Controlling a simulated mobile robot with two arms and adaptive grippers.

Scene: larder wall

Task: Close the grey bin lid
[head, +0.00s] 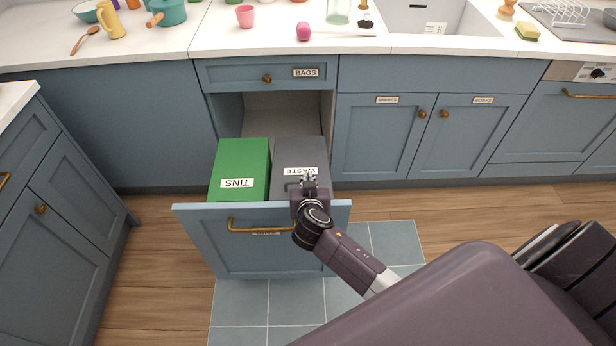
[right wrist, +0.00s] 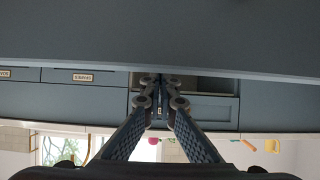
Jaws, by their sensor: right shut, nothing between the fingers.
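The grey bin (head: 318,192) marked WASTE stands in the pulled-out drawer, right of a green bin. Its grey lid (head: 300,152) lies across the top, looking about level with the green lid; a small gap cannot be ruled out. My right gripper (head: 308,179) is shut and empty, over the front part of the lid beside its label. In the right wrist view, the gripper's fingertips (right wrist: 160,80) are together at the edge of a broad dark grey surface (right wrist: 160,35), likely the lid. Contact cannot be told. My left gripper is out of view.
The blue drawer front (head: 200,235) with a brass handle stands out over the floor. The green bin (head: 240,160) marked TINS is beside the grey one. The BAGS drawer (head: 235,77) is shut above. Floor left of the drawer is clear.

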